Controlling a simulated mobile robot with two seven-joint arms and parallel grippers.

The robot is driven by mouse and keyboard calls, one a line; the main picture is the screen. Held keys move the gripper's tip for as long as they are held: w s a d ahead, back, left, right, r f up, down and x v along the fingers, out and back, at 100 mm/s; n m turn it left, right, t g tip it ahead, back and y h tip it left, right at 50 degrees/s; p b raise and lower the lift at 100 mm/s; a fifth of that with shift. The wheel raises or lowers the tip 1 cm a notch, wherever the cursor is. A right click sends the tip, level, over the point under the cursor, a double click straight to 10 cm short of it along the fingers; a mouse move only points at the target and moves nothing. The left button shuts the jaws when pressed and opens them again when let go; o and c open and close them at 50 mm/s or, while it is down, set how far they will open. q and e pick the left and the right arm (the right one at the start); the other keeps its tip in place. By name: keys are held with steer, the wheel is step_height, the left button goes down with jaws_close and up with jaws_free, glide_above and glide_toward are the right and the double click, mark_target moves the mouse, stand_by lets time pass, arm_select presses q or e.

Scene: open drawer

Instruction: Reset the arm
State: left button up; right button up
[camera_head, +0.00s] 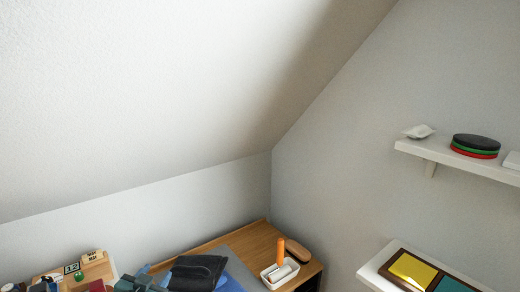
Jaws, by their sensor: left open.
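My right gripper is out of view. No drawer can be made out.
A white tray (281,273) with an orange-handled item and a brown oblong object (298,250) are on the desk. Small items crowd the lower left. An upper shelf (462,161) and lower shelf (372,271) project from the right wall below a sloped ceiling.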

arm_select(q)
steer(key=s+d+f+g+h, duration=0.1)
steer(key=s+d+f, duration=0.2)
steer(key=s, duration=0.6)
steer(key=s+d+f+g+h, duration=0.1)
steer(key=s+d+f, duration=0.3)
steer(key=s, duration=0.6)
steer(key=s+d+f+g, duration=0.2)
steer(key=s+d+f, duration=0.2)
steer(key=s, duration=0.5)
steer(key=shift+s+d+n+h, duration=0.35)
steer(key=shift+d+n+h, duration=0.05)
steer(key=shift+d, duration=0.4)
